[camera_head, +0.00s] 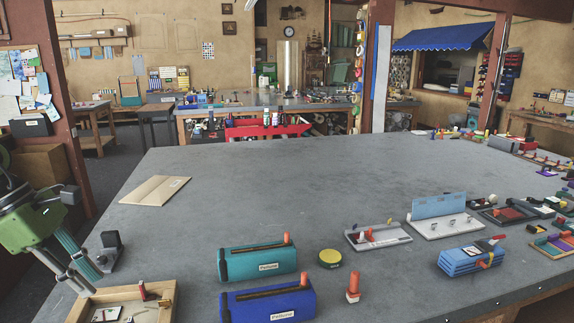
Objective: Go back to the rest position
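My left gripper (92,281) hangs at the left edge, with a green body, grey finger parts and a teal ribbed part. It points down at the table's near left corner. The frame does not clearly show whether its fingers hold anything. A teal slotted box (257,263) and a blue slotted box (268,305), each with a label and an orange peg, stand to its right, apart from it. My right gripper is not in view.
The grey table (270,180) is mostly bare in the middle. A flat tan board (155,190) lies at the left. A wooden tray (165,287) and a dark stand (109,247) are near the gripper. A yellow-topped tin (330,257) and blue bundle (470,259) lie right.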

